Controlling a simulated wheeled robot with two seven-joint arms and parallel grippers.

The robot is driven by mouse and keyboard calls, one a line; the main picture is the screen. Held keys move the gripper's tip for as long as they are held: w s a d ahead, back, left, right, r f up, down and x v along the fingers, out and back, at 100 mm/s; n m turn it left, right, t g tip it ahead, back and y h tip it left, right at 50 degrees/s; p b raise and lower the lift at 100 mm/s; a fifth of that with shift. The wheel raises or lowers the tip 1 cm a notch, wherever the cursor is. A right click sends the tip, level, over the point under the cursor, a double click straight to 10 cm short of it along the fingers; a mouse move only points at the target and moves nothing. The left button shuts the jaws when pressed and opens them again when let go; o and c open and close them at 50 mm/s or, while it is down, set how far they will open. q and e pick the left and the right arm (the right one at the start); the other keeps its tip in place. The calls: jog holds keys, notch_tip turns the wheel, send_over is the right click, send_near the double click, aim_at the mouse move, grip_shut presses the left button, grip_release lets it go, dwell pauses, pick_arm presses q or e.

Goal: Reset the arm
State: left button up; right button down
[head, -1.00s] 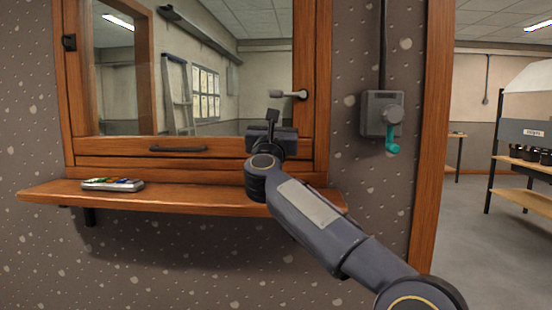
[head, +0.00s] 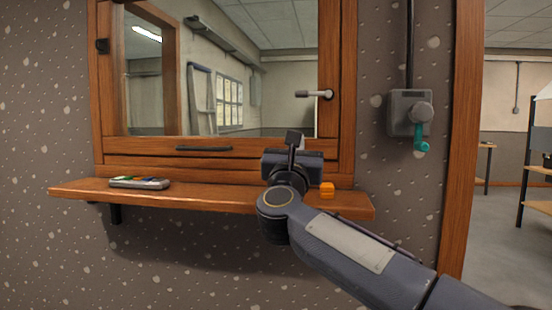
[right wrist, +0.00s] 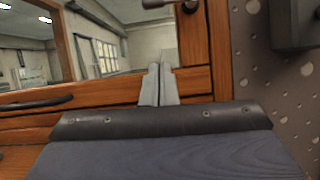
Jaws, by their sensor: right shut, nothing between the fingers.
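My right arm reaches in from the lower right in the head view. Its gripper (head: 294,138) is raised in front of the window frame, above the right part of the wooden shelf (head: 232,200). In the right wrist view the two grey fingers (right wrist: 159,72) are together with nothing between them. They point toward the wooden frame and glass, and the distance to the frame is hard to judge. My left gripper is not in view.
A wood-framed window (head: 335,120) has a metal handle (head: 314,94) at its right. A grey device with coloured parts (head: 139,183) lies on the shelf's left. A wall box (head: 407,112) has a teal lever (head: 421,143). An open doorway lies right.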

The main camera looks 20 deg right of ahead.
jog(key=s+a+f+n+g+y, duration=0.1)
jog(key=s+a+f+n+y, duration=0.2)
jog(key=s+f+n+y, duration=0.75)
jog(key=w+a+f+n+y, duration=0.1)
jog(key=a+f+n+y, duration=0.4)
jog(key=n, duration=1.2)
jog(key=s+f+n+g, duration=0.65)
jog(key=s+f, duration=0.55)
jog(key=f, duration=0.3)
jog(key=s+f+n+g, duration=0.7)
jog(key=s+f, duration=0.5)
jog(key=f, duration=0.4)
notch_tip(320, 180, up, 27)
jog(key=p, duration=2.6)
jog(key=shift+w+d+n+t+y+p, duration=0.2)
jog(key=shift+n+t+y+p, duration=0.1)
jog(key=shift+t+y, duration=0.15)
